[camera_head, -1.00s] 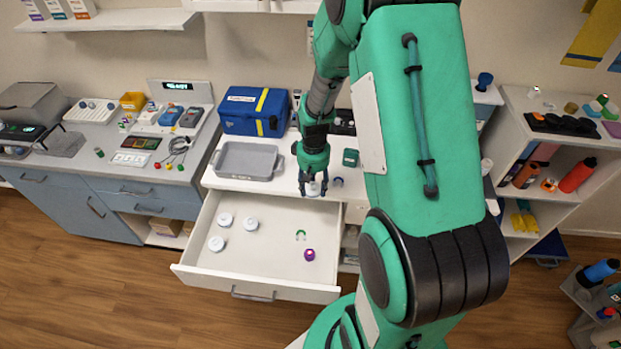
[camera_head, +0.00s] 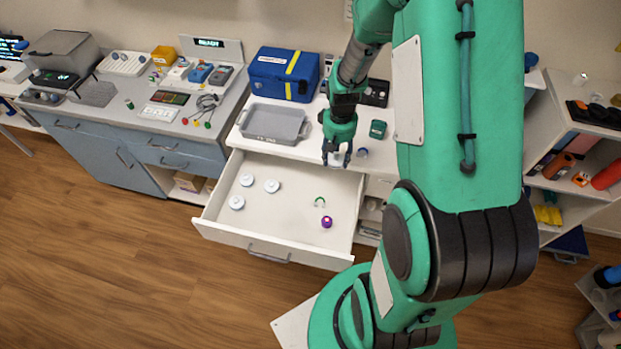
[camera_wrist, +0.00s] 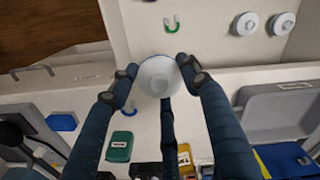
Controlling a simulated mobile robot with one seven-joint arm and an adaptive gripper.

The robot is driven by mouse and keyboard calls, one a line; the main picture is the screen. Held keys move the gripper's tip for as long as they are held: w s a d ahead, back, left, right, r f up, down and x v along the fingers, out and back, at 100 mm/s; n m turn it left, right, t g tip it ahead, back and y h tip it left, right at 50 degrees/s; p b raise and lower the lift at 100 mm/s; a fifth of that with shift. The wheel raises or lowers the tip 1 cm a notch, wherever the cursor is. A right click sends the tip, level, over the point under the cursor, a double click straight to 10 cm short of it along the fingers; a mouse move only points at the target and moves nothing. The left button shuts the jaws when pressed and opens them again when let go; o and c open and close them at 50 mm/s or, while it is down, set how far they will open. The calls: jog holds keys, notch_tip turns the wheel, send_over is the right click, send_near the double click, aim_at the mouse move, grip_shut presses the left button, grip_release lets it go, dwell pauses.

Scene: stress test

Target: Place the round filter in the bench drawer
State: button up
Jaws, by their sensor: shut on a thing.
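My gripper (camera_head: 337,158) is shut on a white round filter (camera_wrist: 158,76), its fingers at the filter's sides in the wrist view. In the head view the filter is mostly hidden under the fingers, at the bench's front edge near the back of the drawer; I cannot tell its exact height. The bench drawer (camera_head: 290,222) is pulled open below and in front of the bench top. Several similar white round pieces (camera_head: 272,186) lie in its left part. A green U-shaped clip (camera_head: 320,201) and a purple round piece (camera_head: 327,222) lie in its right part.
A grey tray (camera_head: 243,124) and a blue case (camera_head: 270,88) stand on the bench left of my gripper. A small blue item (camera_head: 362,153) and a green device (camera_head: 378,129) are to its right.

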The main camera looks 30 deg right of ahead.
jog(key=w+a+f+b, duration=0.2)
jog(key=a+f, duration=0.2)
jog(key=a, duration=0.5)
jog(key=w+a+f+n+b, duration=0.1)
jog(key=w+a+f, duration=0.2)
jog(key=a, duration=0.6)
jog(key=w+a+f+b, duration=0.2)
jog(key=a+f, duration=0.2)
jog(key=a, duration=0.5)
jog(key=shift+w+f+n+b, duration=0.25)
jog(key=shift+f+n+b, duration=0.05)
jog(key=shift+f+b, duration=0.1)
jog(key=shift+f, duration=0.1)
jog(key=b, duration=0.2)
send_over(264, 213)
jog(key=shift+f, duration=3.05)
jog(key=shift+f, duration=1.85)
jog(key=shift+f+b, duration=0.15)
jog(key=shift+b, duration=0.15)
